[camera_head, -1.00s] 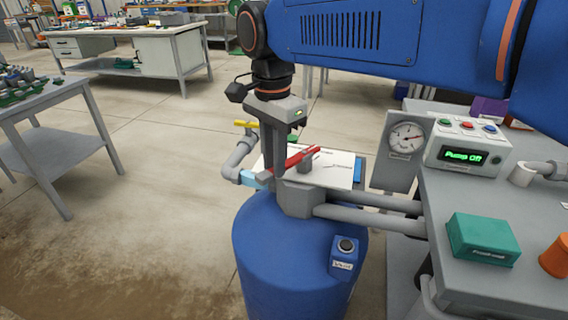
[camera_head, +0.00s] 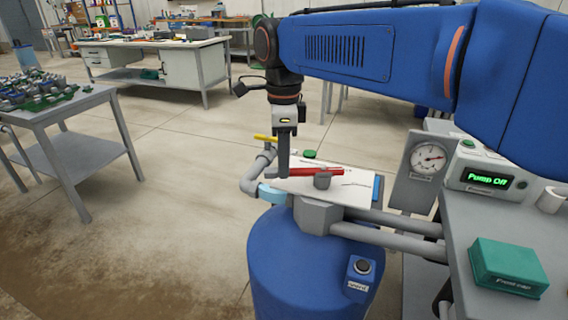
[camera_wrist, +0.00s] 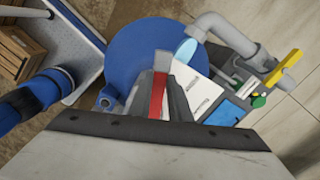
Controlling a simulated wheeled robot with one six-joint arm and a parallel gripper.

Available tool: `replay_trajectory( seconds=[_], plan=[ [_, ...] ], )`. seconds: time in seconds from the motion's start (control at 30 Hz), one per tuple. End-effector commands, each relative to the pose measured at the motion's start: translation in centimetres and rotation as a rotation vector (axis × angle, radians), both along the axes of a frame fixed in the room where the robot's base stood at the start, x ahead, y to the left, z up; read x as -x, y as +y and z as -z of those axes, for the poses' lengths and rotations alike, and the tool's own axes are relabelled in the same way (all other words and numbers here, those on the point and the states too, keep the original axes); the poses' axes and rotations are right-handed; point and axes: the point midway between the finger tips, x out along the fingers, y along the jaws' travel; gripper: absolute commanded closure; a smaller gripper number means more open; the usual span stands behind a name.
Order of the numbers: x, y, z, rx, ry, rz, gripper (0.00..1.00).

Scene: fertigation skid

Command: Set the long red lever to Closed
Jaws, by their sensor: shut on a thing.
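The long red lever (camera_head: 315,172) sits on a grey valve body (camera_head: 318,216) above a blue drum (camera_head: 305,265). In the head view it lies nearly level across a white plate (camera_head: 352,197) with dark print too small to read. My gripper (camera_head: 284,172) points down and is shut on the lever's left part. In the wrist view, the red lever (camera_wrist: 158,95) shows between my two grey fingers (camera_wrist: 160,98). The lever's pivot is partly hidden there by the fingers.
A grey pipe (camera_head: 256,178) with a yellow handle (camera_head: 266,139) stands close to the left. A gauge (camera_head: 428,157), a "Pump Off" box (camera_head: 487,178) and a green box (camera_head: 508,268) are at the right.

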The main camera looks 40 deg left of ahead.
Motion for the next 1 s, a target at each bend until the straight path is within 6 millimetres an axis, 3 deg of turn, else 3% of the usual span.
replay_trajectory(
  seconds=[0.47, 0.5, 0.57, 0.87, 1.0],
  plan=[
    [-0.2, 0.1, -0.1, -0.002, -0.002, 0.014, 1.00],
    [-0.2, 0.1, -0.1, -0.002, -0.002, 0.014, 0.74],
    [-0.2, 0.1, -0.1, -0.001, -0.002, 0.014, 0.64],
    [-0.1, 0.1, -0.1, -0.001, -0.001, 0.013, 0.64],
    [-0.1, 0.1, -1.1, -0.002, -0.001, 0.013, 0.64]
  ],
)
